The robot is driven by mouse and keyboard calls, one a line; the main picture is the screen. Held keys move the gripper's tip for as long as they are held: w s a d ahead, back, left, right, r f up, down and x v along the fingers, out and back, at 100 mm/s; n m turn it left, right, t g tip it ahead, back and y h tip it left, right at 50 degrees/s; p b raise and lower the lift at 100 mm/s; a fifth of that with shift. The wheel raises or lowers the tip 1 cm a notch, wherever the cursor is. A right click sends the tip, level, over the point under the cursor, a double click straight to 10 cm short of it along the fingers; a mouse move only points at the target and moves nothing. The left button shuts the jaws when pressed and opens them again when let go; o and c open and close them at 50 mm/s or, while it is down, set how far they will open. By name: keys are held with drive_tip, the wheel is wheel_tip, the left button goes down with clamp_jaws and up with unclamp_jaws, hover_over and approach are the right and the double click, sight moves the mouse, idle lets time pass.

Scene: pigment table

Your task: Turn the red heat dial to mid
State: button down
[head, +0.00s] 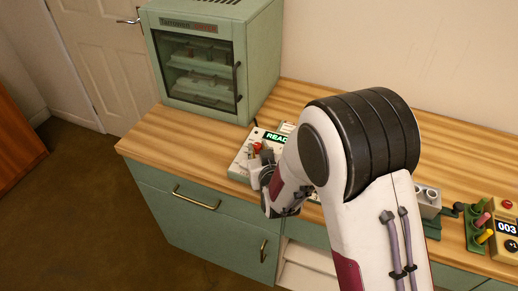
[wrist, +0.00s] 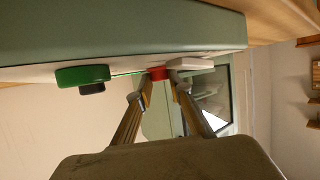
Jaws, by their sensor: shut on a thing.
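The red heat dial (wrist: 157,73) shows in the wrist view between the tips of my gripper (wrist: 160,84), which is shut on it. In the head view a red part (head: 257,147) shows on the pale control panel (head: 238,166), right by my gripper (head: 263,163). My wrist and arm cover much of that panel. A lit display (head: 275,137) on it begins with "READ"; the rest is hidden. The dial's marks and pointer are not visible, so its setting cannot be told.
A green knob (wrist: 83,76) sits beside the red dial in the wrist view. A green glass-fronted cabinet (head: 205,70) stands behind the panel. Coloured handles and a "003" counter (head: 507,228) are at the far right. Wooden tabletop (head: 160,137) is bare at left.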

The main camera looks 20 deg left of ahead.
drive_tip(key=shift+s+a+m+t+h, duration=0.15)
drive_tip(key=shift+m+t+h, duration=0.15)
drive_tip(key=shift+m+h, duration=0.35)
drive_tip(key=shift+a+m+t+h, duration=0.15)
drive_tip(key=shift+m+t+h, duration=0.15)
drive_tip(key=shift+m+h, duration=0.35)
drive_tip(key=shift+a+m+h, duration=0.15)
drive_tip(key=shift+m+h, duration=0.35)
drive_tip(key=shift+a+m+t+h, duration=0.1)
drive_tip(key=shift+m+t+h, duration=0.35)
drive_tip(key=shift+h, duration=0.25)
drive_tip(key=shift+m+h, duration=0.25)
drive_tip(key=shift+h, duration=0.05)
drive_tip(key=shift+a+m+h, duration=0.15)
drive_tip(key=shift+m+h, duration=0.6)
drive_tip(key=shift+h, duration=0.05)
drive_tip(key=shift+a+m+h, duration=0.15)
drive_tip(key=shift+m+h, duration=0.6)
drive_tip(key=shift+h, duration=0.05)
drive_tip(key=shift+m+h, duration=0.4)
drive_tip(key=shift+h, duration=0.1)
drive_tip(key=c, duration=1.8)
unclamp_jaws()
drive_tip(key=shift+c, duration=0.2)
